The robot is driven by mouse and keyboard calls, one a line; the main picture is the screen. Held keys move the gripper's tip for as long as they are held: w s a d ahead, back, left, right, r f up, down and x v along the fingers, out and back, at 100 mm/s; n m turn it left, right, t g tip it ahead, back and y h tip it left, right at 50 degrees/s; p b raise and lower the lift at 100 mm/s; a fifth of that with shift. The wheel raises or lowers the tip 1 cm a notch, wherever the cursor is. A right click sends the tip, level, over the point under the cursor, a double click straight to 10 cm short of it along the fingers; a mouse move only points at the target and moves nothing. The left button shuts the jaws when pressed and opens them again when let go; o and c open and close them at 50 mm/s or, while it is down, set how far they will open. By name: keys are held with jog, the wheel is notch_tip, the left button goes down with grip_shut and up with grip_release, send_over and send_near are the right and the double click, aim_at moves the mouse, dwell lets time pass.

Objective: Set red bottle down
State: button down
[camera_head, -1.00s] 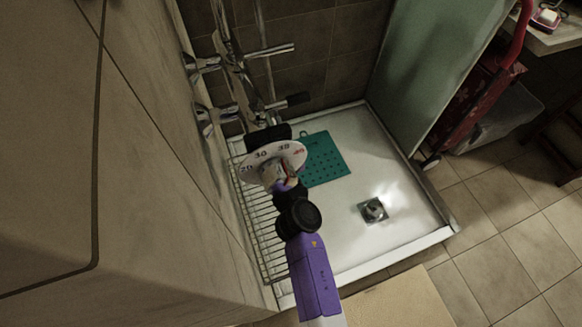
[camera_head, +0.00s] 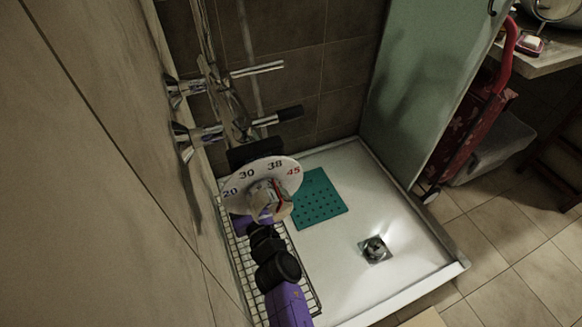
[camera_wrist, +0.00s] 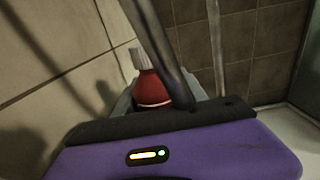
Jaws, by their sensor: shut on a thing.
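The red bottle (camera_wrist: 151,88) with a pale cap shows in the wrist view, upright or nearly so, just beyond the purple body of my gripper (camera_wrist: 168,100). A dark bar crosses in front of its right side. My gripper is shut on the bottle; the fingertips are mostly hidden. In the head view, my purple and black arm reaches up from the bottom over the wire rack (camera_head: 306,278). There the gripper end and the bottle are hidden behind the round numbered temperature dial (camera_head: 262,187).
Chrome taps (camera_head: 198,135) and pipes stick out from the left wall, close to my arm. A teal perforated mat (camera_head: 320,199) and a drain (camera_head: 374,249) lie in the white shower tray (camera_head: 415,262). A green glass panel (camera_head: 412,95) stands at the right.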

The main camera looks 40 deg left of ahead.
jog(key=shift+f+b, duration=0.3)
jog(key=shift+f, duration=0.15)
jog(key=c, duration=0.6)
grip_release()
jog(key=shift+c, duration=0.2)
jog(key=shift+r+p, duration=0.2)
jog(key=shift+p, duration=0.15)
jog(key=shift+d, duration=0.2)
jog(key=p+v, duration=0.4)
jog(key=v, duration=0.6)
jog(key=shift+s+d+r, duration=0.1)
jog(key=shift+s+d, duration=0.3)
jog(key=shift+d, duration=0.15)
